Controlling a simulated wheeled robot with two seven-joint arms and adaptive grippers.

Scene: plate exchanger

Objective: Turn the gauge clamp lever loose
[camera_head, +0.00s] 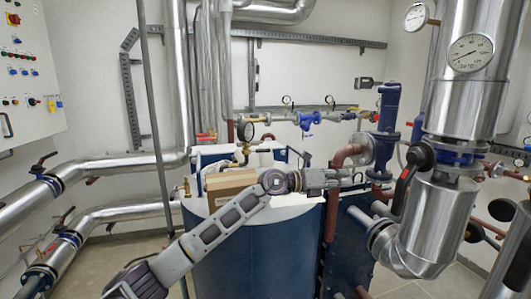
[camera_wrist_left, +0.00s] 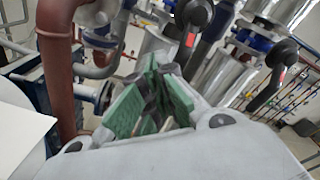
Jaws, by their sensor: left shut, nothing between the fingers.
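I cannot tell which part is the gauge clamp lever. A black lever with a red mark (camera_head: 405,180) is at the blue valve on the silver pipe; black levers with red marks also show in the left wrist view (camera_wrist_left: 276,77). My left gripper (camera_head: 362,178) reaches right over the tank, left of that black lever and apart from it. Its green finger pads (camera_wrist_left: 150,100) are shut and empty. My right gripper is out of view.
A blue tank (camera_head: 250,250) with a cardboard box (camera_head: 230,182) on its white top stands below my left arm. A brown-red pipe (camera_head: 332,205) and blue valve column (camera_head: 386,130) are close to the gripper. Silver pipes (camera_head: 110,165) run at the left.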

